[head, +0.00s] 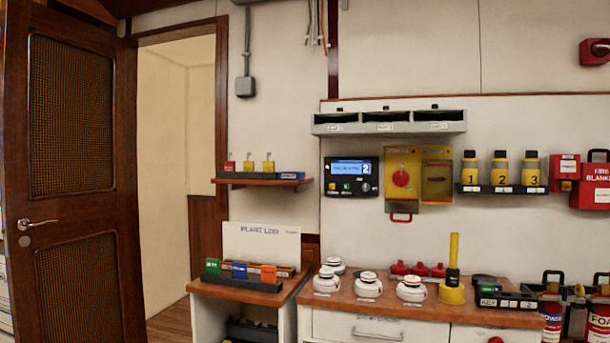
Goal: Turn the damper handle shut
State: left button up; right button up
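No part is plainly labelled as the damper handle. A yellow wall box (403,158) holds a round red knob (400,178), with a yellow cover (436,182) to its right and a red loop (401,218) below it. An upright yellow lever (454,250) with a dark lower section stands in a round yellow base (452,293) on the wooden counter. I cannot tell from the picture which of these is the damper handle. Neither of my grippers is in view, and nothing touches the knob or the lever.
White round detectors (411,288) and red pieces (420,268) stand left of the lever; a black key tray (506,300) is on its right. A shelf of yellow bottles (501,189) hangs above. An open wooden door (75,180) is at the left.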

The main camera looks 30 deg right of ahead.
aim_at(400, 178)
jog(key=u, duration=0.55)
jog(key=i, duration=1)
jog(key=z, duration=0.5)
jog(key=i, duration=1.45)
jog(key=z, duration=1)
